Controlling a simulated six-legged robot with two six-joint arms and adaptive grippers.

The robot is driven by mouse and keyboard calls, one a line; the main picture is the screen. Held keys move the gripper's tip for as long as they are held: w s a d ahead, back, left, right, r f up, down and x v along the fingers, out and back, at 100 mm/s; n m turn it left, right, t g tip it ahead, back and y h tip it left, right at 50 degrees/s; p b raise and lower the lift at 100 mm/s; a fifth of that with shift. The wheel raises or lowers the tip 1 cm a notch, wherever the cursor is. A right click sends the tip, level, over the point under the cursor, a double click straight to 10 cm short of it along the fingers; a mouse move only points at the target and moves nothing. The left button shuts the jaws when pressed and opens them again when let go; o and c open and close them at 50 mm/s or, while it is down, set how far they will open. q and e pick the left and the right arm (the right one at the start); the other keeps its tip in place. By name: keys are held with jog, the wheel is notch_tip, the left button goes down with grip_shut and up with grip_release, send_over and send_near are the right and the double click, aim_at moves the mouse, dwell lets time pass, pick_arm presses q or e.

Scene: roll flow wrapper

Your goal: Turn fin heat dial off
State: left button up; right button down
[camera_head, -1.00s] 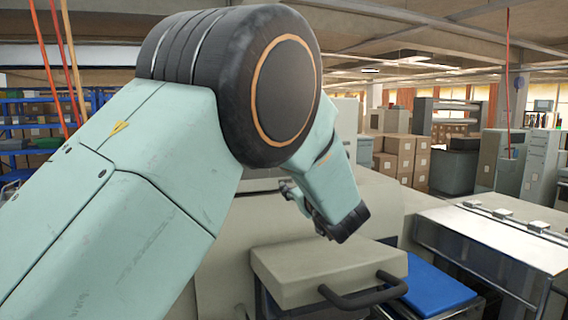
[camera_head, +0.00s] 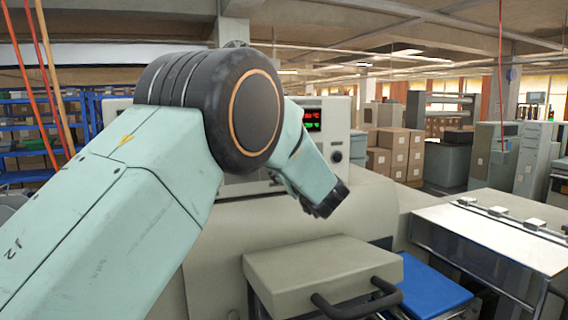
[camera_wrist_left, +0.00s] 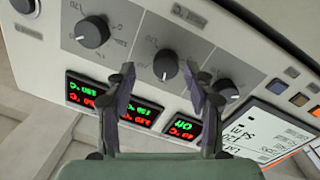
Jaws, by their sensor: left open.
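The control panel shows in the left wrist view, tilted and upside down, with a left dial (camera_wrist_left: 92,32), a middle dial (camera_wrist_left: 165,67) and a right dial (camera_wrist_left: 226,90), all black. Their labels are too small to read, so I cannot tell which is the fin heat dial. My left gripper (camera_wrist_left: 161,82) is open, with its fingers on either side of the middle dial in the picture. I cannot tell whether they touch it. In the head view, my left arm hides most of the panel; one black dial (camera_head: 336,157) shows. My right gripper is not in view.
Lit red and green displays (camera_wrist_left: 110,95) and a white screen (camera_wrist_left: 262,130) sit on the panel near the dials. In the head view, a beige box with a black handle (camera_head: 325,275) stands below my arm. A blue-topped stand (camera_head: 435,285) and a white-topped table (camera_head: 490,235) are at right.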

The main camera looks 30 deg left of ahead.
pick_arm(q)
jog(key=shift+w+a+f, duration=0.1)
jog(key=shift+w+a, duration=0.15)
jog(key=shift+a, duration=0.25)
jog(key=shift+w+a+f, duration=0.1)
jog(key=shift+w+a, duration=0.1)
jog(key=shift+a, duration=0.25)
jog(key=shift+d+r, duration=0.1)
jog(key=shift+d, duration=0.3)
jog(key=shift+c, duration=1.2)
jog(key=shift+s+a, duration=0.15)
jog(key=shift+a, duration=0.4)
jog(key=c, duration=0.5)
jog(key=shift+d, duration=0.25)
grip_shut()
jog(key=shift+a, duration=0.1)
